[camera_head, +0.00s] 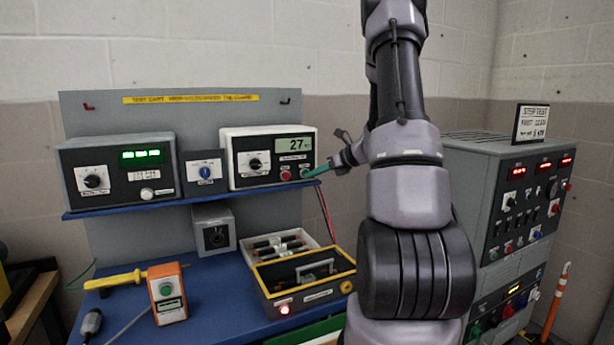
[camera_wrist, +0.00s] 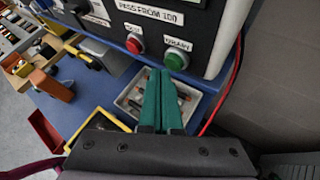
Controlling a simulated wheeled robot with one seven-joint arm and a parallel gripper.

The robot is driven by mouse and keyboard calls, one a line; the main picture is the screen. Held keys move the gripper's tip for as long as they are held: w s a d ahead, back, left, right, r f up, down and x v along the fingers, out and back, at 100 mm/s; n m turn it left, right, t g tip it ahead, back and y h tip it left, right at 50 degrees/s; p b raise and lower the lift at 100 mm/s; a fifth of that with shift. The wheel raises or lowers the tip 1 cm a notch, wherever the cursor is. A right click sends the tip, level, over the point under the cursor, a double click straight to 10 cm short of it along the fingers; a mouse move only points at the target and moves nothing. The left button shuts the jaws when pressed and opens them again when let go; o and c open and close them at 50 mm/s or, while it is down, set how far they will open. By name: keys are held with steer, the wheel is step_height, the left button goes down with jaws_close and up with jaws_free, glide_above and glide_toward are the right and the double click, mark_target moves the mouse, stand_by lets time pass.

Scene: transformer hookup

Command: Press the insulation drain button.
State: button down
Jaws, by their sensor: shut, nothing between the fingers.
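The insulation tester (camera_head: 240,178) is a white-framed box with a dark face on the cart's blue shelf, its display reading about 27. A red button (camera_wrist: 135,43) and a green button (camera_wrist: 176,61) sit low on its face. The green one's label appears to read DRAIN. My gripper (camera_wrist: 160,72) has teal fingers shut together, empty. In the wrist view the fingertips lie just below and left of the green button. In the head view my gripper (camera_head: 308,175) reaches the tester's lower right corner and partly covers the green button. I cannot tell whether they touch.
Left on the shelf are a meter with a green display (camera_head: 115,168) and a blue-knob box (camera_head: 205,173). Below are a tray of parts (camera_head: 318,244) and a yellow-edged box (camera_head: 345,262). A red lead (camera_wrist: 222,95) hangs right of the tester. A grey control cabinet (camera_head: 470,175) stands right.

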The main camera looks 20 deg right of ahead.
steer(key=shift+s, duration=0.45)
steer(key=shift+s, duration=0.15)
steer(key=s, duration=0.5)
steer(key=shift+s+d, duration=0.15)
steer(key=shift+s, duration=0.25)
stand_by(0.4)
